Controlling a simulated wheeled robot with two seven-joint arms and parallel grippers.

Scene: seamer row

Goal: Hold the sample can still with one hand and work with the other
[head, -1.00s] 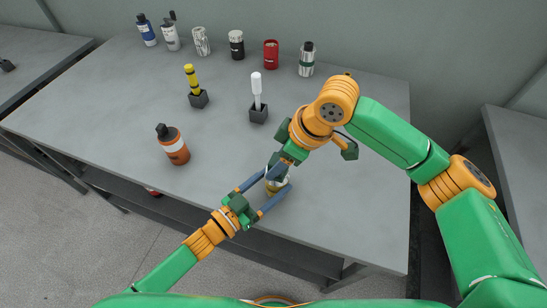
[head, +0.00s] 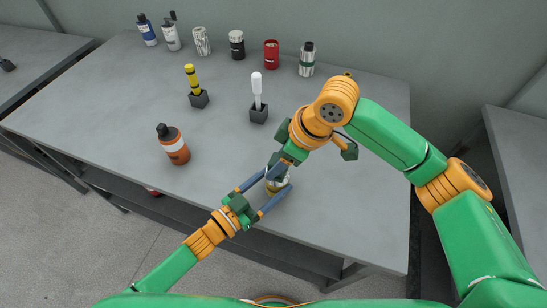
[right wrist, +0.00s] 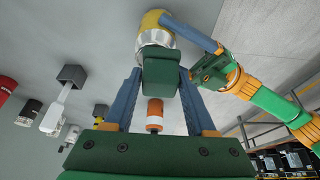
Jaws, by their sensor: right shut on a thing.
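The sample can (head: 277,187), silver with a yellow band, stands near the table's front edge; it also shows at the top of the right wrist view (right wrist: 153,35). My left gripper (head: 264,191) has its blue fingers on either side of the can, seemingly touching it. My right gripper (head: 279,171) is just above the can and partly hides its top. In the right wrist view its fingers are closed on a dark green block-like piece (right wrist: 161,75), which overlaps the can. Whether that piece touches the can is unclear.
An orange bottle (head: 174,146) stands left of the can. A yellow stick (head: 191,77) and a white stick (head: 256,88) stand in dark holders. Several cans and bottles, including a red can (head: 271,54), line the back edge. The table's right side (head: 360,205) is clear.

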